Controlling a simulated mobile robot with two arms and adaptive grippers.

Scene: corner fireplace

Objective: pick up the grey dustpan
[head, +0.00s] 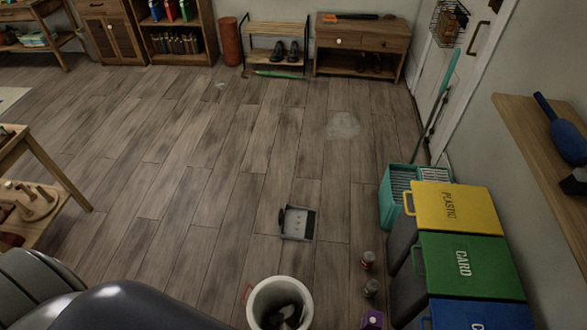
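The grey dustpan (299,223) lies on the wooden floor near the middle of the head view, a little below centre. It has a light grey pan with a dark edge on its right side, and a dark part shows at its left. Nothing covers it. Neither of my grippers shows in the head view.
A white bin (279,306) stands in front of the dustpan. The floor left of the dustpan is clear.

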